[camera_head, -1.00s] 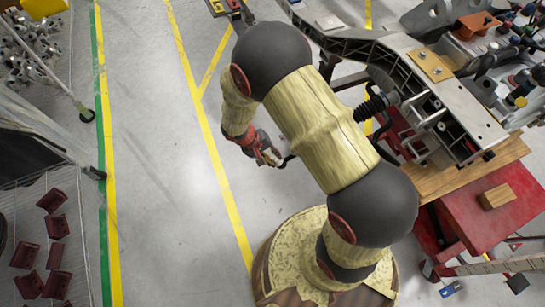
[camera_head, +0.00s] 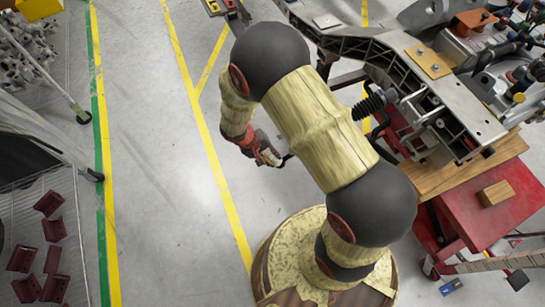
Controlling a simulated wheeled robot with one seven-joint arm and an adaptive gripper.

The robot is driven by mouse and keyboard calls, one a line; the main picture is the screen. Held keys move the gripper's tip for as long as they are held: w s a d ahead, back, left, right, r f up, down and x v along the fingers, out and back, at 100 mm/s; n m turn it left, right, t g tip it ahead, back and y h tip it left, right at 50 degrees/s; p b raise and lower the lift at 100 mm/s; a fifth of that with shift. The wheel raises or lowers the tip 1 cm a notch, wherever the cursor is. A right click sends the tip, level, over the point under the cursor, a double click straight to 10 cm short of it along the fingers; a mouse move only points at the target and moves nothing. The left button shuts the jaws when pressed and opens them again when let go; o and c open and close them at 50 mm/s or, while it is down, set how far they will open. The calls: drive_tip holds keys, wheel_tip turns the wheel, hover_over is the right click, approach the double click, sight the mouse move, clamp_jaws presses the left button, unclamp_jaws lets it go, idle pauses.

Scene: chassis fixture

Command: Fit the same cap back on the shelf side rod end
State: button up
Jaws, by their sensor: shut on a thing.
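My gripper (camera_head: 278,159), with red and grey parts, hangs over bare floor left of the chassis fixture (camera_head: 465,112). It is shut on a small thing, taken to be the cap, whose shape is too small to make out. A black ribbed boot (camera_head: 369,104) sticks out from the fixture's left side, with a dark curved part below it. My gripper is well to the left of this boot and apart from it. The bare rod end cannot be told for sure at this size, and my forearm covers part of the area near it.
A shelf with several dark red brackets (camera_head: 54,229) stands at the left edge. A red table (camera_head: 500,215) with a wooden block (camera_head: 495,193) stands at the right. Grey floor (camera_head: 160,190) with yellow and green lines lies open between shelf and fixture.

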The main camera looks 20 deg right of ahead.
drive_tip(key=o, duration=1)
drive_tip(key=shift+c, duration=0.2)
drive_tip(key=shift+r, duration=0.1)
drive_tip(key=p+v, duration=0.4)
drive_tip(key=v, duration=0.2)
drive_tip(key=shift+a+r, duration=0.25)
drive_tip(key=shift+r, duration=0.1)
idle(0.6)
